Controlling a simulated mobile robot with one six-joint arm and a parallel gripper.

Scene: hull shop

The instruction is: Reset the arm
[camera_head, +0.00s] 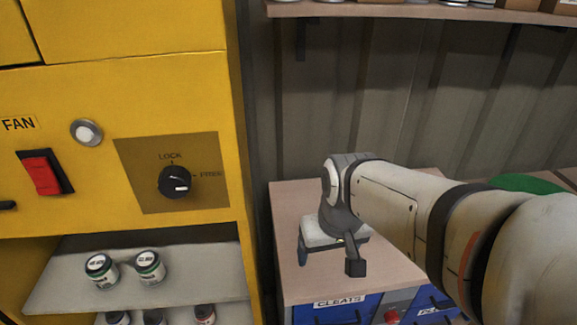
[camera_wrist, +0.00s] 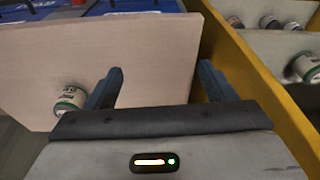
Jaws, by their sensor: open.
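My arm reaches in from the right in the head view. My gripper (camera_head: 329,259) hangs above the pale wooden top (camera_head: 290,210) of a drawer unit, beside the yellow cabinet (camera_head: 120,90). In the wrist view my gripper (camera_wrist: 160,84) has its two dark fingers spread wide, with only bare wood between them. A small jar with a white and green label (camera_wrist: 70,100) stands on the wooden top, left of the left finger. That jar does not show in the head view.
The cabinet has a red switch (camera_head: 41,174), a LOCK/FREE knob (camera_head: 174,182) and a grey shelf (camera_head: 205,277) with two jars; more jars stand below. Blue drawers (camera_head: 335,310) are under the wooden top. A wall shelf (camera_head: 420,11) crosses above; a green object (camera_head: 525,184) lies behind my arm.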

